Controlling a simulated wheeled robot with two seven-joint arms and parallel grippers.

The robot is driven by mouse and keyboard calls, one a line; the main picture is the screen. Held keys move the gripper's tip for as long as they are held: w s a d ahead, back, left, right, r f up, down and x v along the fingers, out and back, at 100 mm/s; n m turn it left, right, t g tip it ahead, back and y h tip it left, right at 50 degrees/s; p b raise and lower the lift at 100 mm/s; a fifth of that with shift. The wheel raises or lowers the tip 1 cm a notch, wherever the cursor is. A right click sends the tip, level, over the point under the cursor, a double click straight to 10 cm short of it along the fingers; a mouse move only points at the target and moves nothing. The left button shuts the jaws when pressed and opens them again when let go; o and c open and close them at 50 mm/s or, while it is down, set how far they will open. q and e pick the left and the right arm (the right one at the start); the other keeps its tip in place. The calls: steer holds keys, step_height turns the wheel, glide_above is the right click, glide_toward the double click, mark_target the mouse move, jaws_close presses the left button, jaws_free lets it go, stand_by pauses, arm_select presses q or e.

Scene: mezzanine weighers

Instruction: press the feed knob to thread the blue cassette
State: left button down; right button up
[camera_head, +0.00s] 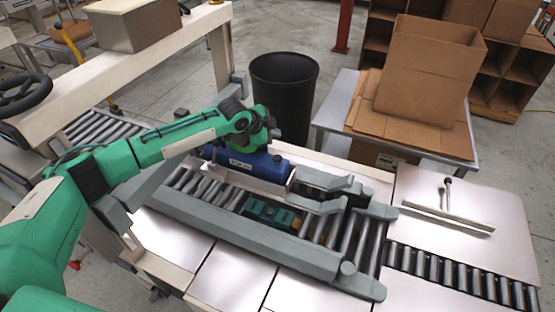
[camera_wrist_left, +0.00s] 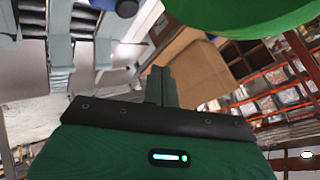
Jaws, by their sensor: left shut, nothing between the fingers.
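The blue cassette (camera_head: 246,161) is a long blue body with a pale label, lying along the far side of the grey roller conveyor. My left gripper (camera_head: 275,134) is just above and behind it, partly hidden by its own wrist; I cannot tell whether it touches. In the left wrist view the fingers (camera_wrist_left: 160,86) are shut with nothing between them. A small blue rounded part (camera_wrist_left: 127,8) shows at that view's top edge; I cannot tell whether it is the cassette. I cannot make out the feed knob for certain. My right gripper is not in view.
A dark green block (camera_head: 271,214) lies on the rollers between grey guide rails (camera_head: 250,238). A black bin (camera_head: 284,85) stands behind the cassette. A cardboard box (camera_head: 430,72) sits on a table at the back right. The right worktop (camera_head: 470,205) holds a flat bar.

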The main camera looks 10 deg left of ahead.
mark_target(275, 159)
arm_select(q)
step_height(275, 159, down, 7)
steer(key=b, duration=0.4)
steer(key=shift+f+b, duration=0.2)
steer(key=shift+b, duration=0.1)
stand_by(0.4)
stand_by(0.9)
steer(key=shift+f, duration=0.1)
steer(key=shift+f, duration=0.3)
stand_by(0.5)
